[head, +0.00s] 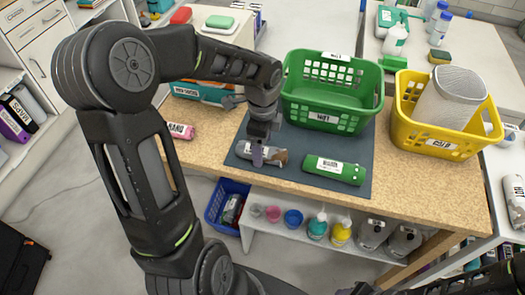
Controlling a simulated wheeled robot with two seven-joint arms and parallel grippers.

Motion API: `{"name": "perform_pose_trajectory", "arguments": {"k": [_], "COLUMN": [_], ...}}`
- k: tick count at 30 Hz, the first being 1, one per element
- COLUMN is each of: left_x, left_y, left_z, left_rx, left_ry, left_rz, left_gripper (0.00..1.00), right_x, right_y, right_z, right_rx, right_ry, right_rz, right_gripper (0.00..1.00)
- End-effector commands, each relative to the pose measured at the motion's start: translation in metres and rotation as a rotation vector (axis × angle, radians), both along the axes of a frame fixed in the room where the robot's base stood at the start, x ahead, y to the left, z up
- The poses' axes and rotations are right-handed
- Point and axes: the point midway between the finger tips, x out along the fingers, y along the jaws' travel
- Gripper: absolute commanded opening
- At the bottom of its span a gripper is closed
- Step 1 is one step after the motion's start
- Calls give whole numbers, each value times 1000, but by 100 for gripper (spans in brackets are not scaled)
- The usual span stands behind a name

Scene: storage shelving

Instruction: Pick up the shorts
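No item is plainly recognisable as shorts. A grey-and-brown rolled item (275,155) with a pale label lies on the dark mat (350,142) at the front of the wooden table. A green rolled item (335,170) with a white label lies to its right on the mat. My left gripper (258,155) points down at the grey-and-brown roll and covers part of it. Its fingers overlap in this view, so their opening and any grip are unclear. Dark parts of my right arm show at the bottom right edge; its fingers cannot be made out.
A lower shelf (300,232) holds several bottles and cups.

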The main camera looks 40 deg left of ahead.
Motion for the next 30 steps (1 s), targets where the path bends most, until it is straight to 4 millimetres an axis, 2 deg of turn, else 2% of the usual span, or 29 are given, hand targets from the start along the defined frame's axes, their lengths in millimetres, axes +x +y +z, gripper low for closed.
{"name": "perform_pose_trajectory", "arguments": {"k": [4,21,30], "left_x": [0,0,0], "left_y": [0,0,0], "left_z": [-11,-11,-11], "left_rx": [0,0,0], "left_ry": [1,0,0], "left_rz": [-1,-1,-1], "left_gripper": [73,73,49], "right_x": [0,0,0], "right_y": [0,0,0], "right_z": [0,0,0], "right_rx": [0,0,0], "right_ry": [0,0,0], "right_rz": [0,0,0], "right_gripper": [36,36,36]}}
